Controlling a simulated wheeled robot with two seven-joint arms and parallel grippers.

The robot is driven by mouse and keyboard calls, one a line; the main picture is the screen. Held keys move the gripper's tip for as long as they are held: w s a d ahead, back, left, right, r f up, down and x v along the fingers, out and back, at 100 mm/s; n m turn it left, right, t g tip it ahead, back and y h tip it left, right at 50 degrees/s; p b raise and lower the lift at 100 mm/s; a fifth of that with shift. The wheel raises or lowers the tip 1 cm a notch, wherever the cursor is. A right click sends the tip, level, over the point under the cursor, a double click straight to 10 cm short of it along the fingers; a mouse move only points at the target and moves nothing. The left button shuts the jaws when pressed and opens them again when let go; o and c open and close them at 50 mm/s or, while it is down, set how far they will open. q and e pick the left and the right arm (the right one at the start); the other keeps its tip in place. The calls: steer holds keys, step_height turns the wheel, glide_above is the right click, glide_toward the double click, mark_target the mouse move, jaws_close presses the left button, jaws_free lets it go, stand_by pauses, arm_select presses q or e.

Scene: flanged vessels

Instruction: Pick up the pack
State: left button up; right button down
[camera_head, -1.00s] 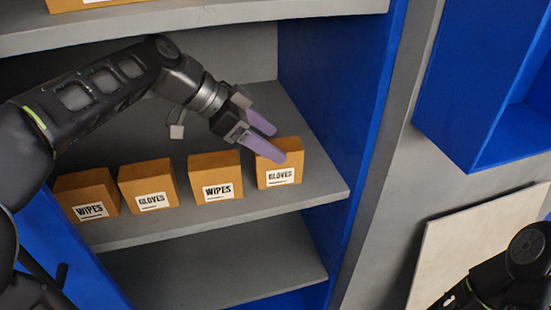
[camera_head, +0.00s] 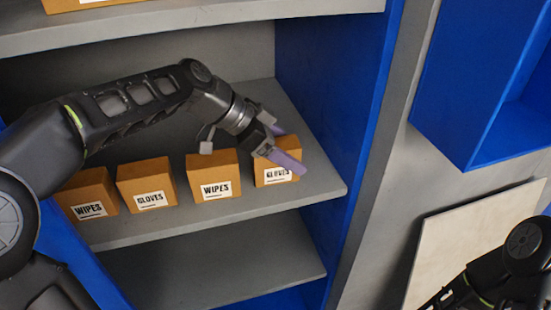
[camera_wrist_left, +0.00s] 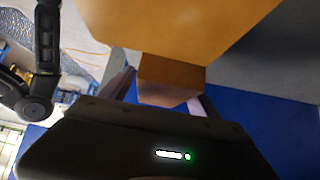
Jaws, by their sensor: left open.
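The rightmost brown pack (camera_head: 268,177), labelled GLOVES, stands upright near the right end of the middle shelf. My left gripper (camera_head: 289,152) is open at this pack. One purple finger crosses the pack's upper front and the other is at its far side. In the left wrist view, a brown box end (camera_wrist_left: 170,78) shows between the spread fingers (camera_wrist_left: 160,92). I cannot tell whether the fingers touch it. My right gripper is not in view.
To the left stand a WIPES pack (camera_head: 212,171), another GLOVES pack (camera_head: 146,184) and a second WIPES pack (camera_head: 86,192). The shelf (camera_head: 318,188) ends at a blue side wall (camera_head: 335,70). An upper shelf (camera_head: 220,22) runs above my left arm.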

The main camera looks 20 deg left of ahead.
arm_select(q)
steer(key=shift+w+d+f, duration=0.2)
steer(key=shift+d+f, duration=0.2)
steer(key=shift+f, duration=0.05)
steer(key=shift+c, duration=0.3)
jaws_close()
stand_by(0.6)
